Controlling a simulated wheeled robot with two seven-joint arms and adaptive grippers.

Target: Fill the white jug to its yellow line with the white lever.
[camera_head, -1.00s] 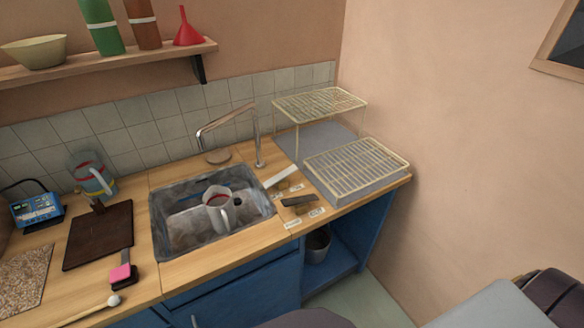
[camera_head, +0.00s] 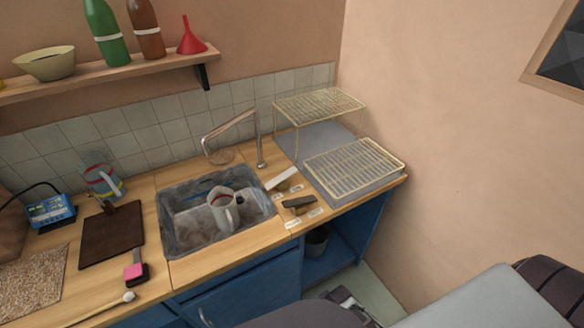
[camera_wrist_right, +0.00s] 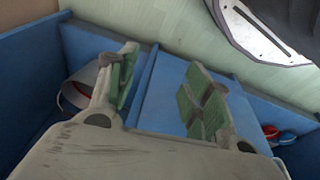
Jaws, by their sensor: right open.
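The white jug (camera_head: 222,211) stands in the grey sink (camera_head: 188,238). A red band shows inside its mouth; its yellow line and its fill level cannot be made out. The white lever (camera_head: 281,179) lies on the counter right of the sink, beside a black lever (camera_head: 298,203). The thin metal tap (camera_head: 259,145) rises behind the sink, its spout reaching left. My right gripper (camera_wrist_right: 158,92) is open and empty, its green-padded fingers apart before blue cabinet panels, away from the jug and lever. My left gripper is not in view.
A wire dish rack (camera_head: 354,167) stands right of the levers. A dark board (camera_head: 112,237), a pink-and-black tool (camera_head: 136,268) and a blue box (camera_head: 50,209) occupy the left counter. A metal bucket (camera_head: 316,240) sits in the open blue cupboard below.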

